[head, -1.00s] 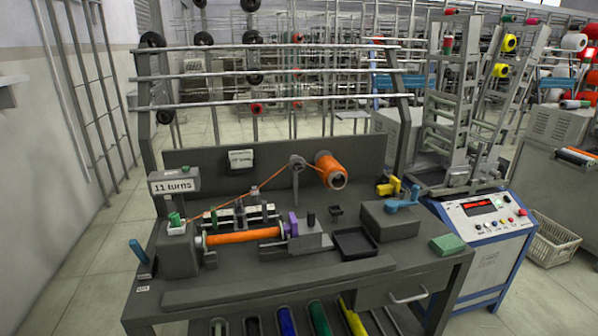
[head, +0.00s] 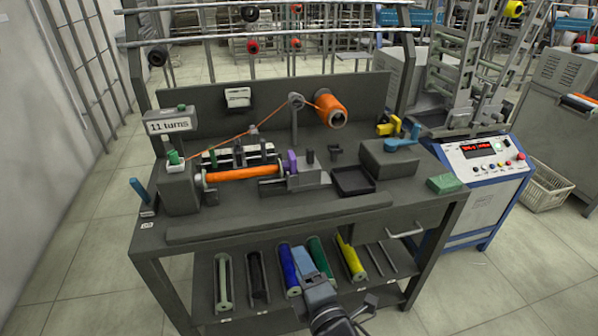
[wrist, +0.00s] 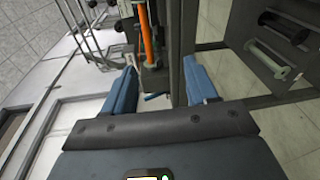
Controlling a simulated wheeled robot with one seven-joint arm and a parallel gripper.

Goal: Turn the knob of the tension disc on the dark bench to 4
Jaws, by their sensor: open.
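The dark bench (head: 300,212) carries the winder, with an orange bobbin (head: 240,174) lying across it. A green knob (head: 174,157) stands on a whitish base at the winder's left end; I cannot tell for certain that it is the tension disc's knob, and no numbers on it are legible. Orange thread runs from the orange cone (head: 330,110) over a post (head: 296,102) toward that end. My gripper (head: 308,262) is low in front of the bench, apart from the knob. In the wrist view my gripper (wrist: 160,68) has its blue fingers wide apart, holding nothing.
A sign reading "11 turns" (head: 168,126) and a blue handle (head: 141,192) are at the bench's left. A black tray (head: 353,180), grey box (head: 390,160) and green block (head: 443,184) are at right.

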